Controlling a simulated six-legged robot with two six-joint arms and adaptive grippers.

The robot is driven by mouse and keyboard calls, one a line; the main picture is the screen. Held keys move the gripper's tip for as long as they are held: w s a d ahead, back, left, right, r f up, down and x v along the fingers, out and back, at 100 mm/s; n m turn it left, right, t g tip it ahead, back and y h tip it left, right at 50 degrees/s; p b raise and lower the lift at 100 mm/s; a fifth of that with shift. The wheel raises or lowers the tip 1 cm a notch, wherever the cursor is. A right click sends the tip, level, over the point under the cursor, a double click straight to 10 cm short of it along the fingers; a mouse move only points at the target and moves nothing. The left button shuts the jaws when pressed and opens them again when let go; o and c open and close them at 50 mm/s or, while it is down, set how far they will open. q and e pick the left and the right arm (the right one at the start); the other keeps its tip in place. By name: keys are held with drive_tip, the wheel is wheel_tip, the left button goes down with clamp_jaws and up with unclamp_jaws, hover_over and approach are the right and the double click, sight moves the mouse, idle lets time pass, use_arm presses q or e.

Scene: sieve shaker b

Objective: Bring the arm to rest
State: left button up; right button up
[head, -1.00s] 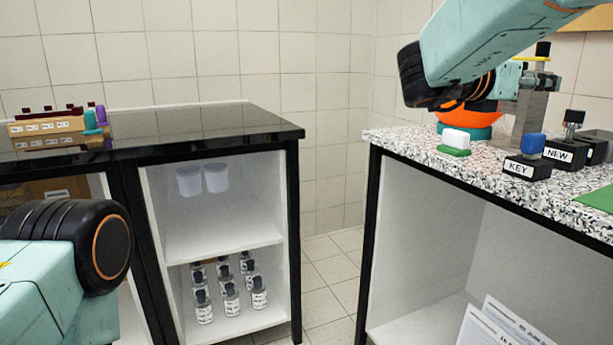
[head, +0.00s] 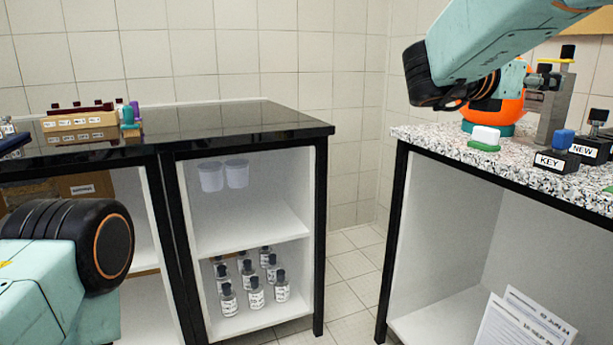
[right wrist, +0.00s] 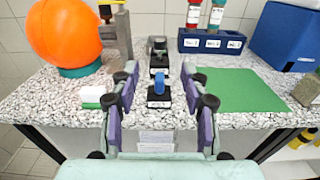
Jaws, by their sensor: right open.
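An orange rounded body (right wrist: 66,32) and a white-and-green block (right wrist: 92,97) are left of the fingers; a green mat (right wrist: 238,90) and blue rack (right wrist: 212,42) are right. A black-topped bench (head: 230,120) stands left, across a floor gap.

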drive_tip(key=w+a+f+n+t+y, duration=0.3)
drive_tip(key=f+n, duration=0.5)
drive_tip(key=n, duration=0.7)
drive_tip(key=w+a+f+n+t+y, duration=0.2)
drive_tip(key=f+n+t+y, duration=0.2)
drive_tip(key=f+n, duration=0.7)
drive_tip(key=s+a+f+n+g+y, duration=0.25)
drive_tip(key=s+f+n, duration=0.25)
drive_tip(key=f+n, duration=0.45)
drive_tip(key=s+a+f+n+g+y, duration=0.1)
drive_tip(key=s+a+f+n+y, duration=0.2)
drive_tip(key=f+n, duration=0.7)
drive_tip(key=s+a+f+n+g+y, duration=0.1)
drive_tip(key=s+f+g, duration=0.2)
drive_tip(key=s+f, duration=0.7)
drive_tip(key=s+a+f+n+g+y, duration=0.15)
drive_tip(key=s+f+g, duration=0.35)
drive_tip(key=s, duration=1)
drive_tip(key=s+a+f+n+g+y, duration=0.1)
drive_tip(key=s+f+g+y, duration=0.1)
drive_tip(key=s+f, duration=0.85)
wheel_tip(320, 180, up, 14)
drive_tip(key=s+p, duration=0.2)
drive_tip(key=p, duration=1.1)
drive_tip(key=shift+d+r+h, duration=0.25)
drive_tip(key=shift+h, duration=0.05)
